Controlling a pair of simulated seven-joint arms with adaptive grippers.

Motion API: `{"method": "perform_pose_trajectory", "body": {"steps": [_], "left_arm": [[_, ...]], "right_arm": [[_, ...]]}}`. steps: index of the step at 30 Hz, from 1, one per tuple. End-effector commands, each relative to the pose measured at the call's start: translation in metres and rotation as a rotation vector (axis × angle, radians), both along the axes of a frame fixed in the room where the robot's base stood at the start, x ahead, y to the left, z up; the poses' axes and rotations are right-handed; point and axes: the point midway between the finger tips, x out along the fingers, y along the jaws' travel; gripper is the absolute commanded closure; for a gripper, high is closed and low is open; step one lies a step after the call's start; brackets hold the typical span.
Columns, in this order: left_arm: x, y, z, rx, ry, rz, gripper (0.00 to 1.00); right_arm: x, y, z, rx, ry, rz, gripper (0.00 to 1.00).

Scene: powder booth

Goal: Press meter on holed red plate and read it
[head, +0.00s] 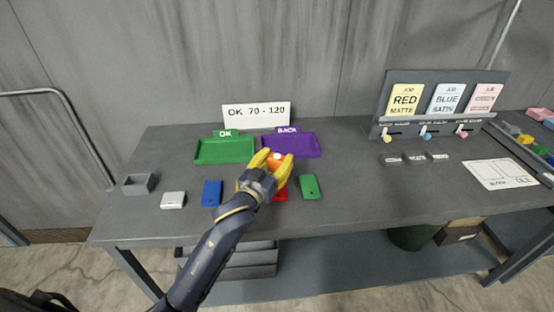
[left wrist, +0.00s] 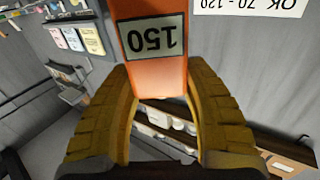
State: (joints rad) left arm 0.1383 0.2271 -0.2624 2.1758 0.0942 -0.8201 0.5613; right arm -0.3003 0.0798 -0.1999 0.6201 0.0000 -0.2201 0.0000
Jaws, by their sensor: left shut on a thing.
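My left gripper (head: 272,163) is shut on an orange meter (head: 275,158), above the front middle of the table. In the left wrist view the meter (left wrist: 152,70) sits between the yellow fingers, and its pale display (left wrist: 154,36) reads 150, upside down in the picture. The red plate (head: 281,196) lies below the gripper, mostly hidden by it. Its hole is not visible, and I cannot tell whether the meter touches it. A blue plate (head: 211,193) lies left of it and a green plate (head: 309,187) right. My right gripper is not in view.
A green OK tray (head: 225,150) and purple BACK tray (head: 305,146) stand behind, under a sign reading OK 70 - 120 (head: 257,115). A light grey plate (head: 173,200) and grey box (head: 138,184) are at left. A colour-card board (head: 440,104) stands at right.

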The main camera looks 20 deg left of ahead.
Motion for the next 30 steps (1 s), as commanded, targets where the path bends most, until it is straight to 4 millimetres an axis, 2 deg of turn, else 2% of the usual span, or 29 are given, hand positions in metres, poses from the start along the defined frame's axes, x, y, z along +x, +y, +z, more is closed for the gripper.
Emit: {"method": "perform_pose_trajectory", "body": {"steps": [30], "left_arm": [[0.0, 0.0, 0.055, -0.001, -0.001, 0.0, 0.87]], "right_arm": [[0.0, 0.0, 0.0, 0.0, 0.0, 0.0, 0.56]]}}
